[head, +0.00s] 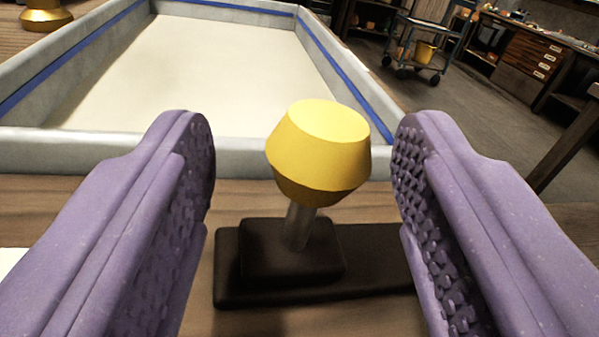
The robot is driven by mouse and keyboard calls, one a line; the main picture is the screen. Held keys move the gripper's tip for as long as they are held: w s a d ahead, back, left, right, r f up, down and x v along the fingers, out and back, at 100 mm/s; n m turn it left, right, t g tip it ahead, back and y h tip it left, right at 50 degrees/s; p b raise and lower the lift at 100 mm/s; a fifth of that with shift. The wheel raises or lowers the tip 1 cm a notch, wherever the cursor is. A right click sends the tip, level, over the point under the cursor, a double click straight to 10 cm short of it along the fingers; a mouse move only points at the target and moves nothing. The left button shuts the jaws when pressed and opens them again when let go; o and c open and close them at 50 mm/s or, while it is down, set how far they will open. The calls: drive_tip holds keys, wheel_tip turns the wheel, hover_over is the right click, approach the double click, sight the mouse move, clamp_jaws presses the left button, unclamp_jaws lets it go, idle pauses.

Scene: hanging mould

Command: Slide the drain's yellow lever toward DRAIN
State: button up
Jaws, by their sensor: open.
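The drain's yellow lever (318,150) shows in the head view, a faceted yellow knob on a short grey metal stem. The stem rises from a black block (290,250) that sits at the left part of a dark slotted base (375,277) on the wooden table. My gripper (303,150) is open, with one purple textured finger on each side of the knob. Gaps show between the knob and both fingers, the right one narrower. The right finger hides the right end of the base. No DRAIN label is readable.
A shallow grey-walled tray (230,150) with a blue stripe and pale filling lies just behind the lever. A brass-coloured piece (46,15) stands at the far left. A cart (425,40) and a drawer cabinet (530,60) stand across the floor.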

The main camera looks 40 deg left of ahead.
sight(302, 185)
drive_tip(key=shift+v, duration=2.05)
